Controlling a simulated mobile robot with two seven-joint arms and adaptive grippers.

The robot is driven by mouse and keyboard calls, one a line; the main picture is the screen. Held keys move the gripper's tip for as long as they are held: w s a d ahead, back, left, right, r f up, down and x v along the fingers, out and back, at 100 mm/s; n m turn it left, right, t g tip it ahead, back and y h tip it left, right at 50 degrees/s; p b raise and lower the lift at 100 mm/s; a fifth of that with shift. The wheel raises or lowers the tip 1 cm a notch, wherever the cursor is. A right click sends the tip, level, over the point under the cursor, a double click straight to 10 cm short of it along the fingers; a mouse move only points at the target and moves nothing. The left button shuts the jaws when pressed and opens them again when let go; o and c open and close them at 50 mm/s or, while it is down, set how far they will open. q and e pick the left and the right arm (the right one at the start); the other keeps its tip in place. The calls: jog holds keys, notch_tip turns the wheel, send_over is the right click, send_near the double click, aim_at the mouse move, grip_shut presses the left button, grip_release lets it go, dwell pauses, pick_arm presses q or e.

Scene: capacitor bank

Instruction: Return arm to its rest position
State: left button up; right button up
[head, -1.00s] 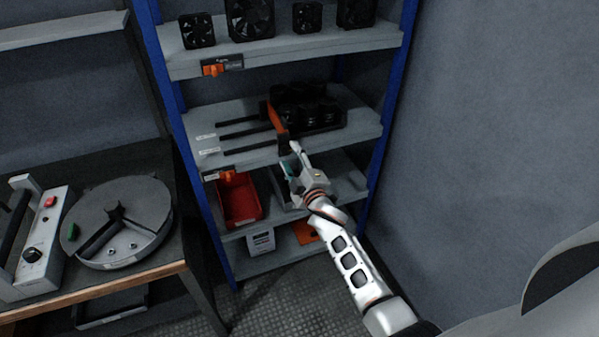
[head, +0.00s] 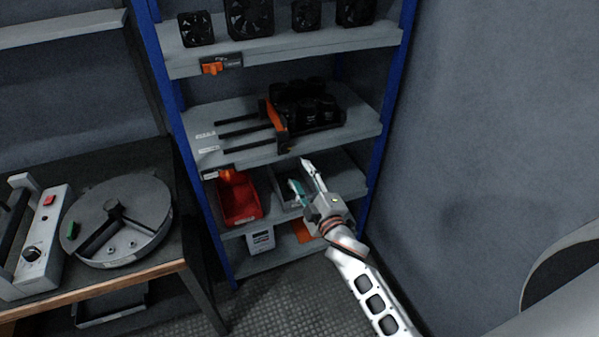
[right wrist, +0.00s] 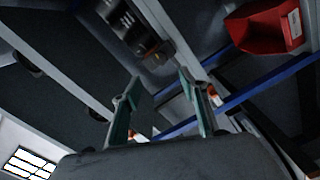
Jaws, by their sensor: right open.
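My right gripper (head: 303,177) is open and empty in the head view. It is in front of the shelf rack, below the middle shelf and near the lower tray. In the right wrist view its two fingers (right wrist: 160,92) stand apart with nothing between them. My right arm comes in from the lower right. My left gripper is not in view.
The rack has blue posts (head: 385,110). Its middle shelf (head: 235,150) holds an orange-and-black tool (head: 277,125) and black parts (head: 305,105). A red bin (head: 238,198) sits lower. A workbench (head: 150,265) with a round device (head: 118,215) is left. Free room lies right of the rack.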

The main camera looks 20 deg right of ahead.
jog(key=s+a+f+m+g, duration=0.1)
jog(key=s+f+m+g, duration=0.1)
jog(key=s+f, duration=0.4)
jog(key=s+a+f+m+g+y, duration=0.1)
jog(key=s+f, duration=0.5)
jog(key=s, duration=0.7)
jog(key=s+a+f+m+g+y, duration=0.1)
jog(key=s+f+m+g, duration=0.3)
jog(key=s+f, duration=0.3)
jog(key=s+m, duration=0.1)
jog(key=s, duration=0.2)
jog(key=shift+m, duration=0.3)
jog(key=shift+w, duration=0.1)
